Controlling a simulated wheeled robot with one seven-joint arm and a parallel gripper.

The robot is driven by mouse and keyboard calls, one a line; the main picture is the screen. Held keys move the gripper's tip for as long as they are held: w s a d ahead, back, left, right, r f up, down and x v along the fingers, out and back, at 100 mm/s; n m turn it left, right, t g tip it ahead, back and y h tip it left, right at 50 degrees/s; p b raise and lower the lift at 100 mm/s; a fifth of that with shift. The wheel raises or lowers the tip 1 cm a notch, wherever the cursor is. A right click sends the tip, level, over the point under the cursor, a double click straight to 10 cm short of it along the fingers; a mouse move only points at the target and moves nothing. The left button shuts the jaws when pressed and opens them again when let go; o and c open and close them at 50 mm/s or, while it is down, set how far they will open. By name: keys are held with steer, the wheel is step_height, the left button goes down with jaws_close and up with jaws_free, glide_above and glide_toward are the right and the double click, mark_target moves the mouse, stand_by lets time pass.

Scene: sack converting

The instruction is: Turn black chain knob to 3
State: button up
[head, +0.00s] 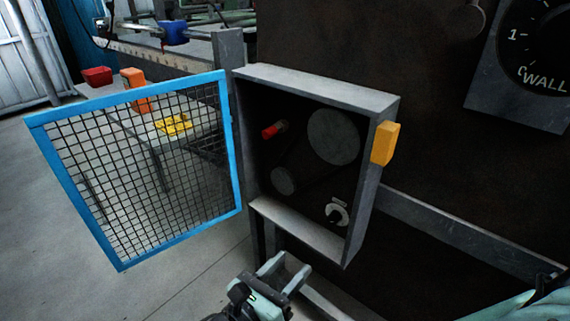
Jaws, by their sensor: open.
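A black dial (552,45) on a grey plate (487,88) is cut off at the upper right. The plate shows a "1" mark, a mark that seems to be 0, and the word "WALL". I see no knob marked chain and no 3. My gripper (283,274) is at the bottom middle, below the open box and well apart from the dial. It is open, with nothing seen between its fingers.
An open grey box (372,190) holds pulleys, a red-tipped part (274,129) and a small pale ring (337,213). Its blue-framed mesh door (233,150) swings out left. A yellow block (385,143) sits on its right side. Floor is clear at lower left.

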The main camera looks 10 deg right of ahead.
mark_target(330, 222)
steer(key=b+x, duration=0.1)
steer(key=x, duration=1.4)
steer(key=shift+a, duration=0.1)
steer(key=c, duration=1)
